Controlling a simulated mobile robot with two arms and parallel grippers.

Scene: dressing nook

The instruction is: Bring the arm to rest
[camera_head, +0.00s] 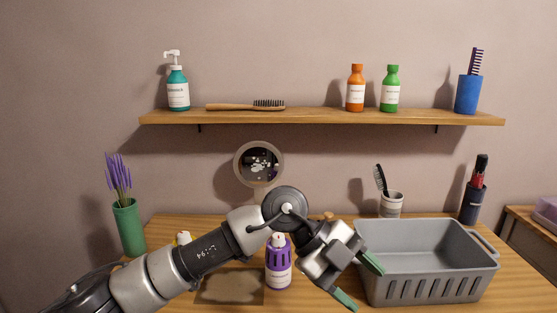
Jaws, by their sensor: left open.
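My left arm comes in from the lower left and reaches across the wooden table (180,225). Its gripper (358,282) is open, with its green fingertips spread apart and nothing between them. It hangs at the front left corner of the grey basket (425,290), in front of part of its left side. A purple bottle (279,272) with a white label stands just left of the gripper, apart from it. My right gripper is not in view.
A green vase (129,228) with lavender stands at the left. A dark mat (228,287) lies under my arm. A round mirror (258,163), a cup with a brush (391,203) and a dark holder (473,203) stand behind. A shelf (320,117) with bottles hangs above.

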